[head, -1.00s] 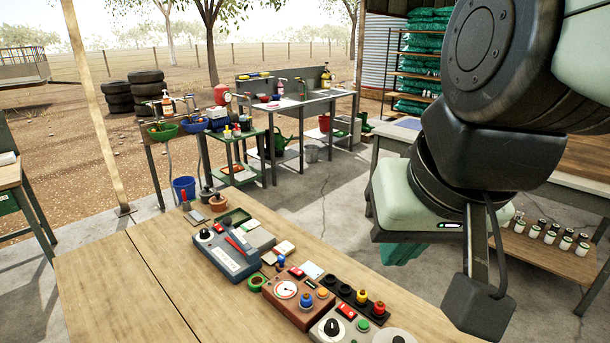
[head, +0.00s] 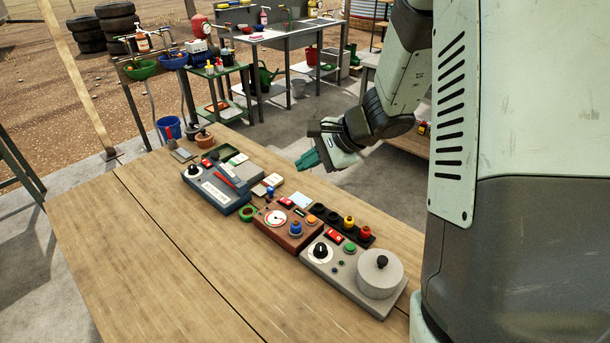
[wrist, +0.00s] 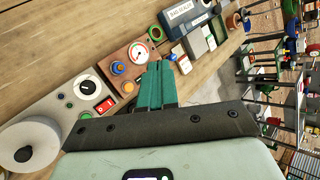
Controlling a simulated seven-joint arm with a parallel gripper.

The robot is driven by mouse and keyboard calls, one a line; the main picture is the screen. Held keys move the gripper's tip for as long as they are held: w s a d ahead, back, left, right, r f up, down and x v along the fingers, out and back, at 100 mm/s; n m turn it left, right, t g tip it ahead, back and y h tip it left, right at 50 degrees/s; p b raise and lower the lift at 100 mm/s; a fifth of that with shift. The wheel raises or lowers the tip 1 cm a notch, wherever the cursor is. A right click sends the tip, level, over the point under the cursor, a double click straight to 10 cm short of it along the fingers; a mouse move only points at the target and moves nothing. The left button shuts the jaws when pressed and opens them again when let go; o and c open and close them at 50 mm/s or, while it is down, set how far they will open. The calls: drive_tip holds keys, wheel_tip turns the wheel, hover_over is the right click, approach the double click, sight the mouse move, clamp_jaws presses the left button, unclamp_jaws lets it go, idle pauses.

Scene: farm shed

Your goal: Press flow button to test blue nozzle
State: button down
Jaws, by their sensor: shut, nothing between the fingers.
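A brown box (head: 268,229) sits on the wooden bench. It carries a round white gauge (head: 277,217), a blue nozzle (head: 295,229), an orange button (head: 311,219) and a red switch (head: 286,202). I cannot read which control is the flow button. In the wrist view the gauge (wrist: 139,51), blue nozzle (wrist: 117,68) and orange button (wrist: 128,87) show left of my fingers. In the wrist view the fingers (wrist: 158,66) hide part of the box's edge.
A blue-grey sealer (head: 212,190) stands left of the brown box. A grey unit (head: 335,272) with a black knob, green button and round drum stands right of it. A black rack (head: 333,217) holds yellow and red nozzles behind. The front of the bench is clear.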

sight(314, 220)
drive_tip(key=w+d+f+m+t, duration=0.1)
drive_tip(key=w+d+f+m, duration=0.1)
drive_tip(key=f, duration=0.7)
drive_tip(key=shift+w+d+f+m, duration=0.15)
drive_tip(key=shift+w+f+m, duration=0.05)
drive_tip(key=shift+w+m, duration=0.75)
drive_tip(key=shift+s, duration=0.1)
drive_tip(key=shift+f, duration=4.35)
drive_tip(key=shift+f, duration=0.1)
drive_tip(key=shift+f, duration=0.35)
drive_tip(key=shift+f, duration=0.4)
drive_tip(key=shift+r, duration=0.85)
drive_tip(key=shift+r, duration=0.1)
